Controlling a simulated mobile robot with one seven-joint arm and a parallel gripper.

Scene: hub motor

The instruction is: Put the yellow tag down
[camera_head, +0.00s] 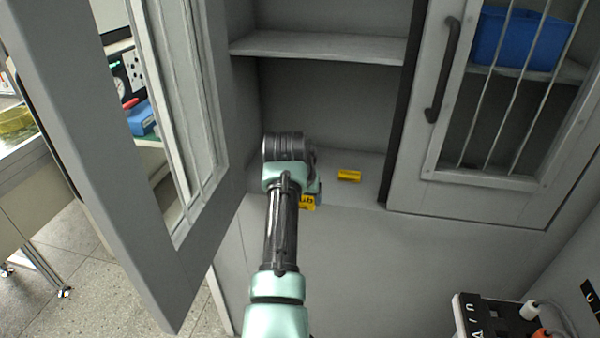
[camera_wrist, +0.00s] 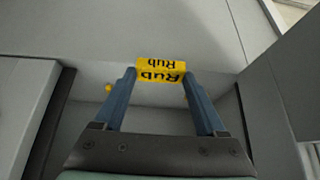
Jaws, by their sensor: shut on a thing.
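The yellow tag (camera_wrist: 160,72) with dark "Rub" lettering sits between the two blue fingertips of my gripper (camera_wrist: 158,80), which is shut on it. In the head view the tag (camera_head: 308,203) shows below my wrist, at the front edge of the open cabinet's lower shelf, partly hidden by my gripper (camera_head: 314,194). I cannot tell whether the tag touches the shelf. A second yellow piece (camera_head: 349,175) lies on that shelf to the right. A small yellow bit (camera_wrist: 108,88) shows beside the left finger in the wrist view.
The cabinet's left door (camera_head: 110,150) stands open beside my arm. The right door (camera_head: 490,195), with bars and a dark handle (camera_head: 442,70), is shut. An upper shelf (camera_head: 320,47) is above my wrist. The lower shelf (camera_head: 365,193) has bare room around the second yellow piece.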

